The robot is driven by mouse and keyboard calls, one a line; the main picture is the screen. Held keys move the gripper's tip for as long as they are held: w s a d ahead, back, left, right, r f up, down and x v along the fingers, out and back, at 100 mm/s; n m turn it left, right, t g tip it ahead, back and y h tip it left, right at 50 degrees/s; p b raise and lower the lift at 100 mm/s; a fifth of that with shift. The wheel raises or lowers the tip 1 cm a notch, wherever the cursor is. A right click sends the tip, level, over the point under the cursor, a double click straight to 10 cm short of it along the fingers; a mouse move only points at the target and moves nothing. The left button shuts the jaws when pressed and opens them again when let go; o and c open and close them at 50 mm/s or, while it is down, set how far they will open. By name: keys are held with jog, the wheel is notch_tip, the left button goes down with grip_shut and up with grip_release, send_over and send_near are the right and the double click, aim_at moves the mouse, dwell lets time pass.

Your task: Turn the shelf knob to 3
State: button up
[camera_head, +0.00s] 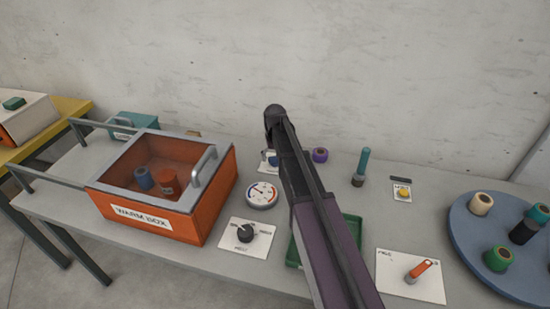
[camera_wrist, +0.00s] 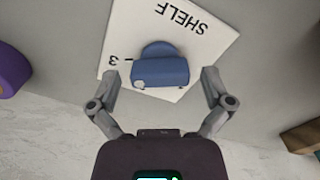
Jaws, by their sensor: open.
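The blue shelf knob (camera_wrist: 160,70) sits on a white card (camera_wrist: 200,48) printed SHELF, which appears upside down in the wrist view. A "3" with a short tick shows at the card's left, beside the knob. A small pale spot is at the knob's lower left edge; I cannot tell clearly where the knob points. My gripper (camera_wrist: 161,76) is open, with one finger on each side of the knob and gaps visible. In the head view the knob (camera_head: 271,156) is small and partly hidden behind my arm, and my gripper does not show.
The orange warm box (camera_head: 150,217) stands at left, with a dial gauge (camera_head: 262,193) and black knob (camera_head: 245,233) beside it. A purple roll (camera_head: 320,155) stands right of my arm; it also shows in the wrist view (camera_wrist: 12,74). A green tray (camera_head: 353,225) lies under my arm.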

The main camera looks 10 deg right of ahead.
aim_at(275, 157)
jog(key=shift+n, duration=0.5)
jog(key=n, duration=0.3)
jog(key=shift+n, duration=0.4)
jog(key=n, duration=0.5)
notch_tip(275, 157, up, 14)
jog(key=p, duration=1.4)
jog(key=s+r+m+p, duration=0.4)
jog(key=s, duration=0.5)
jog(key=s+r+m+p, duration=0.5)
jog(key=s, duration=0.5)
jog(key=shift+s, duration=0.15)
jog(key=shift+m, duration=0.6)
jog(key=s, duration=0.5)
